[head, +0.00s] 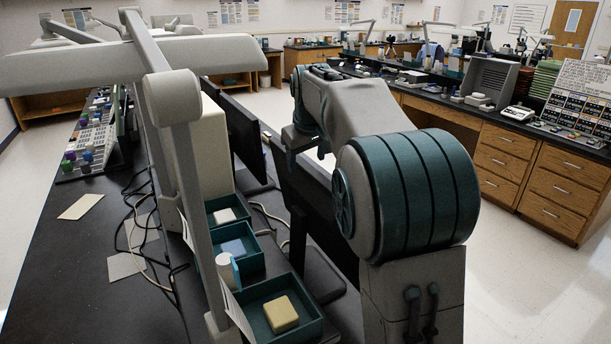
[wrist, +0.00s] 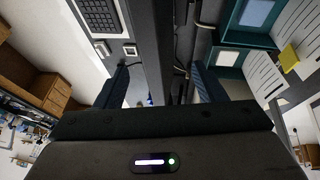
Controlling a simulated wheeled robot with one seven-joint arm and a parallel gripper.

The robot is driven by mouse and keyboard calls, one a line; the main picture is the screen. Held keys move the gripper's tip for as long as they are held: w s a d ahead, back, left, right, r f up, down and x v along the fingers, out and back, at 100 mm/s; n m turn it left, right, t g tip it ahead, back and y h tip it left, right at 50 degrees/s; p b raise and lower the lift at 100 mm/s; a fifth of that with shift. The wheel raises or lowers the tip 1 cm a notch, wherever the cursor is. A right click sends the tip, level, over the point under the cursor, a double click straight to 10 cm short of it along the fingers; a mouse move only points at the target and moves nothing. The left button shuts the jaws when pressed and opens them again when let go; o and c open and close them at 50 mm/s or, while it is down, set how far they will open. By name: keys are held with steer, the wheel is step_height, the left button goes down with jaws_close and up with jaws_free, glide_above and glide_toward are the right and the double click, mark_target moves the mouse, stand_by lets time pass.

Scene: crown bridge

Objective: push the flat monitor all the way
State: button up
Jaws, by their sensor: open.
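A flat black monitor (head: 283,185) stands upright on the bench in the head view, partly hidden behind my arm. A second black screen (head: 241,135) stands farther back; I cannot tell for sure which one the task means. In the wrist view my gripper (wrist: 160,75) is open, with one dark blue finger on each side. A dark upright panel (wrist: 149,40), seen nearly edge-on and apparently the monitor, runs between the fingers. I cannot tell whether either finger touches it. In the head view my arm hides most of the gripper.
Teal trays (head: 278,308) with small blocks line the bench beside the monitor. A pale lamp post (head: 185,170) rises at left, with loose cables (head: 150,240) near it. A keyboard (wrist: 97,14) shows in the wrist view. Open floor (head: 530,265) lies at right, before wooden drawers (head: 506,160).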

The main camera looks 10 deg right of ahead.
mark_target(307, 169)
steer(key=x, duration=0.7)
steer(key=shift+w+f, duration=0.15)
steer(key=shift+f, duration=0.1)
steer(key=c, duration=1)
steer(key=shift+d, duration=0.2)
